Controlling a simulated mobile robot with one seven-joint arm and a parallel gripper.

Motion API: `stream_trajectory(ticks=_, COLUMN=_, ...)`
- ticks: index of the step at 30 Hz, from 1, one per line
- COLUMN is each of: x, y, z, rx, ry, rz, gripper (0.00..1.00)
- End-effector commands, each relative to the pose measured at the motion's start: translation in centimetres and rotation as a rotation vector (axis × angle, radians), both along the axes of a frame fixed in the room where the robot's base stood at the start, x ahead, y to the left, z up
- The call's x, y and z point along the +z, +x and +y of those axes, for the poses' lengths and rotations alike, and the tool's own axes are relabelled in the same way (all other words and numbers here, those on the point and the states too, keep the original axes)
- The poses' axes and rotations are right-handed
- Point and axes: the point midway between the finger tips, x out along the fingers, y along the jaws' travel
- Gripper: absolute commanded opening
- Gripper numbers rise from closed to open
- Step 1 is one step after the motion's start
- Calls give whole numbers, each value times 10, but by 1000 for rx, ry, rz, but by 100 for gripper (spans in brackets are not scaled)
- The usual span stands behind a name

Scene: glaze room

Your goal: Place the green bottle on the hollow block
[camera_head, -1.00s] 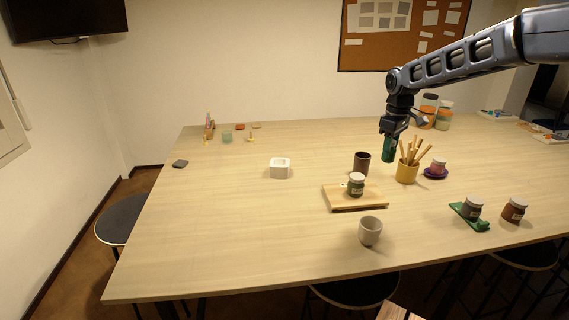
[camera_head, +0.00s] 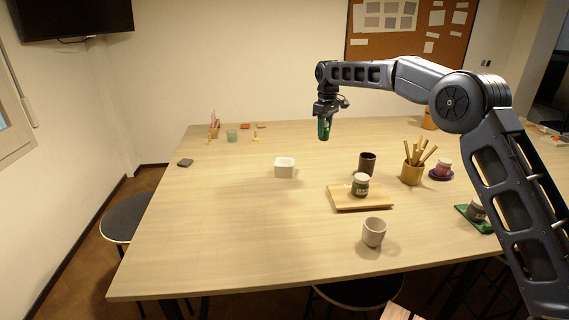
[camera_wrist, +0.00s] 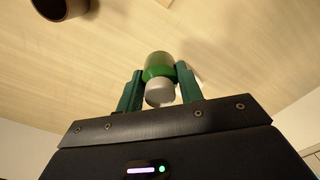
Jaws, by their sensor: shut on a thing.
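My gripper (camera_head: 324,120) is shut on the green bottle (camera_head: 323,131) and holds it in the air above the far part of the table. In the wrist view the bottle (camera_wrist: 157,66) shows a green body and a whitish cap between the two green fingers of my gripper (camera_wrist: 158,85). The hollow block (camera_head: 284,172) is white and squarish with an open top. It stands on the table, to the left of and lower in the picture than the bottle, and nothing shows on it. The bottle is apart from the block.
Small items line the back left. The table (camera_head: 220,220) left of the block is mostly clear.

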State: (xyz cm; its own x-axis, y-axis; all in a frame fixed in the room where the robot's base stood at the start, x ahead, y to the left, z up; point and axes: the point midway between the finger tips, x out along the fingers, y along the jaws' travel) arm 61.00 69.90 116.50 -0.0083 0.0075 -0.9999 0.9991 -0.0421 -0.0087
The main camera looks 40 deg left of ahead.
Motion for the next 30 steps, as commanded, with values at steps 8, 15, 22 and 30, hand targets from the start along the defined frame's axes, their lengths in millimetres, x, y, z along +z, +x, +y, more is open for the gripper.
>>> stream_trajectory(ticks=8, x=-24, y=-15, z=64, rx=23, ry=-3, rz=-3, gripper=13)
stream_trajectory(ticks=15, x=-43, y=-31, z=102, rx=36, ry=-5, rz=-6, gripper=13)
stream_trajectory(ticks=22, x=-53, y=-40, z=117, rx=41, ry=-6, rz=-8, gripper=13)
stream_trajectory(ticks=30, x=-87, y=-41, z=118, rx=42, ry=-8, rz=-8, gripper=13)
